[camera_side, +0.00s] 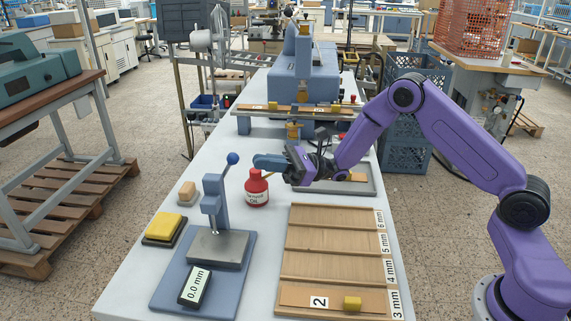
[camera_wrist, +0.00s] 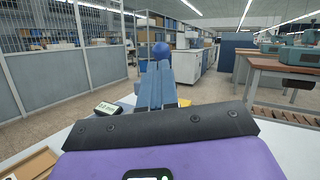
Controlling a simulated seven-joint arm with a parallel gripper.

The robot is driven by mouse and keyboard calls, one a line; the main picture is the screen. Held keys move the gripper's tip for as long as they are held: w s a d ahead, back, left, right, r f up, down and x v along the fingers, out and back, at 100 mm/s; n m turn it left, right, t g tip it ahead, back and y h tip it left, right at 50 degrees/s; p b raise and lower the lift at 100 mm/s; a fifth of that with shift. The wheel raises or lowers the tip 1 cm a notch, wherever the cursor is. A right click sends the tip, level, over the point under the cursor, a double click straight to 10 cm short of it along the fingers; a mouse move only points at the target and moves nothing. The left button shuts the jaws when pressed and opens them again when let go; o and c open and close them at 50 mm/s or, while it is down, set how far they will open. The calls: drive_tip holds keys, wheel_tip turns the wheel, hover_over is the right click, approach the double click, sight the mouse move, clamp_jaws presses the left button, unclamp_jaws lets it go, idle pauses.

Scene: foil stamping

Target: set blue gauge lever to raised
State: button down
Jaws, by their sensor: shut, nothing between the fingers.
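The blue gauge (camera_side: 222,211) stands upright on a blue base (camera_side: 167,290), with a metal plate in front of its post. Its lever ends in a blue ball knob (camera_side: 232,158), up and right of the post top; the exact lever angle is hard to tell. The gauge display (camera_side: 195,286) reads 0.0 mm. My gripper (camera_side: 257,161) is shut and empty, pointing left, a little right of the knob and apart from it. In the wrist view the knob (camera_wrist: 161,50) shows ahead, above the blue-grey shapes at the picture's middle; the display (camera_wrist: 108,108) is at left.
A red oil bottle (camera_side: 257,190) stands just below my gripper in the side view. A yellow pad (camera_side: 165,227) and a small tan block (camera_side: 187,190) lie left of the gauge. A stepped wooden board (camera_side: 328,265) lies at right.

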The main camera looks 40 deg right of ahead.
sight(238, 157)
drive_tip(key=shift+x, duration=1.65)
drive_tip(key=shift+r, duration=0.1)
drive_tip(key=h, duration=0.1)
drive_tip(key=m+h, duration=0.1)
drive_tip(key=r, duration=0.1)
drive_tip(key=shift+w+a+m+g+h, duration=0.3)
drive_tip(key=shift+a+m+h, duration=0.05)
drive_tip(key=shift+m+h, duration=0.05)
drive_tip(key=w+a+r+m+g+h, duration=0.2)
drive_tip(key=w+a+h, duration=0.2)
drive_tip(key=h, duration=0.1)
drive_tip(key=shift+r+m, duration=0.3)
drive_tip(key=shift+r, duration=0.05)
drive_tip(key=shift+w, duration=0.1)
drive_tip(key=shift+r, duration=0.8)
drive_tip(key=shift+d, duration=0.1)
